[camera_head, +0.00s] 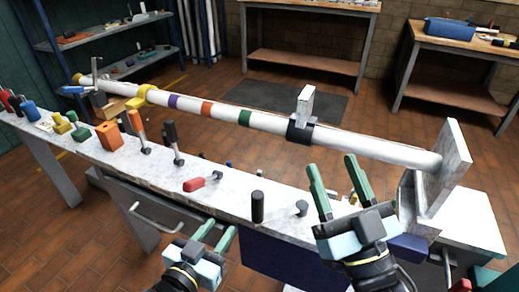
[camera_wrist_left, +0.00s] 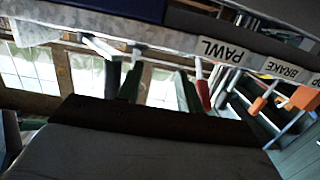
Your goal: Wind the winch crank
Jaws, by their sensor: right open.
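The winch crank's dark upright handle (camera_head: 258,207) stands on the bench front, with its pale arm running right to a grey hub (camera_head: 301,208). In the left wrist view the dark handle (camera_wrist_left: 112,76) appears beside the left green finger, not between the two fingers; whether it touches cannot be told. My left gripper (camera_head: 217,232) is open and empty, lower left of the crank in the head view. My right gripper (camera_head: 334,165) is open and empty, its fingers pointing up, right of the crank hub.
A red-handled lever (camera_head: 197,184) lies left of the crank; the wrist view shows a red handle (camera_wrist_left: 203,95) near the PAWL label (camera_wrist_left: 222,49). Tall black (camera_head: 172,134) and orange (camera_head: 135,123) levers stand further left. A white banded mast (camera_head: 275,120) runs behind.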

